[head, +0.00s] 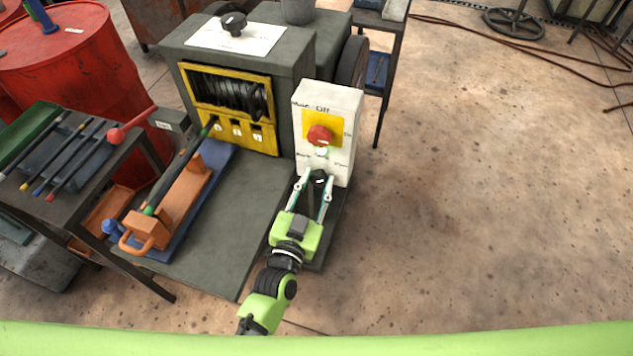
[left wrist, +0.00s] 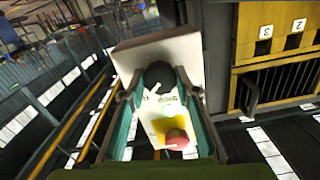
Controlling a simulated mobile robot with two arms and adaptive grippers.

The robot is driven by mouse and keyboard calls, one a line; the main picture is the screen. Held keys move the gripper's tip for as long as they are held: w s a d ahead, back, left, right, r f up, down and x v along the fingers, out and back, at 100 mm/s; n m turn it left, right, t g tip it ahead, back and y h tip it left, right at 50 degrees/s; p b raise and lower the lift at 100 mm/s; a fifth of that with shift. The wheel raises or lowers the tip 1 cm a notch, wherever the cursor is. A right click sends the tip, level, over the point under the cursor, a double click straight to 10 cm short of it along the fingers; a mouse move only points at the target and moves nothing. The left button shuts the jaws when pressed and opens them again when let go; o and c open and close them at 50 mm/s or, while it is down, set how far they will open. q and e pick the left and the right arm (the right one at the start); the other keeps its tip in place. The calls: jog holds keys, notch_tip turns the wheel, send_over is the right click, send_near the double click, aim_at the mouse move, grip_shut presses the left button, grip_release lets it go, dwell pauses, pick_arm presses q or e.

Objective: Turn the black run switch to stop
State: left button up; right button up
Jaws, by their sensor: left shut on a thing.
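The black run switch (head: 319,176) is a dark knob low on the front of the white control box (head: 346,104). My left gripper (head: 317,179) reaches up to it from below, one finger on each side, and is shut on it. In the left wrist view the black switch (left wrist: 159,75) shows between the two fingertips. The fingers partly hide it, and I cannot read which way it points. My right gripper is not in view.
Above the switch sit a pale round button (head: 321,152) and a red knob (head: 319,135) on a yellow plate. The grey machine (head: 182,50) stands left of the box. An orange tool (head: 173,207) lies further left. Floor to the right is clear.

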pick_arm(q)
jog(key=shift+n, duration=0.3)
jog(key=n, duration=0.4)
jog(key=shift+n+p, duration=0.3)
jog(key=shift+n, duration=2.3)
jog(key=o, duration=1.1)
jog(key=v, duration=1.2)
